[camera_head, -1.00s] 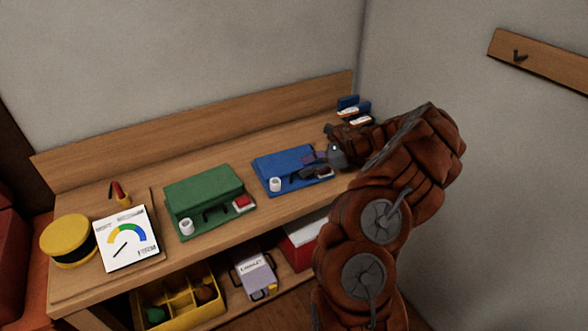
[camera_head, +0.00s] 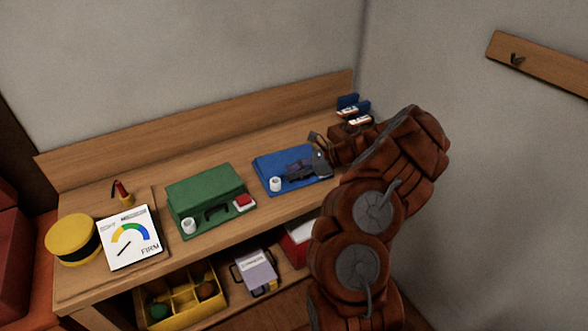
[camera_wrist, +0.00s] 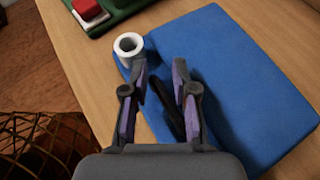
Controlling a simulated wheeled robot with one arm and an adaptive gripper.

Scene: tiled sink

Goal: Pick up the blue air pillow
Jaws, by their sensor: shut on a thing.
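The blue air pillow (camera_head: 268,166) is a flat blue block on the wooden bench, with a white round valve (camera_head: 275,184) at its near left corner. In the wrist view the blue air pillow (camera_wrist: 240,80) fills the right half, and the valve (camera_wrist: 128,44) is just beyond my fingers. My gripper (camera_head: 296,172) is at the pillow's near side. In the wrist view my gripper (camera_wrist: 162,76) has its two purple-and-dark fingers on either side of the near edge, with a black handle (camera_wrist: 168,108) between them. It is shut on the pillow; the exact contact is hard to see.
A green case-like pillow (camera_head: 205,187) with a red button lies to the left. Small blue holders (camera_head: 350,104) stand behind my arm. A shelf below holds a yellow divided box (camera_head: 180,312).

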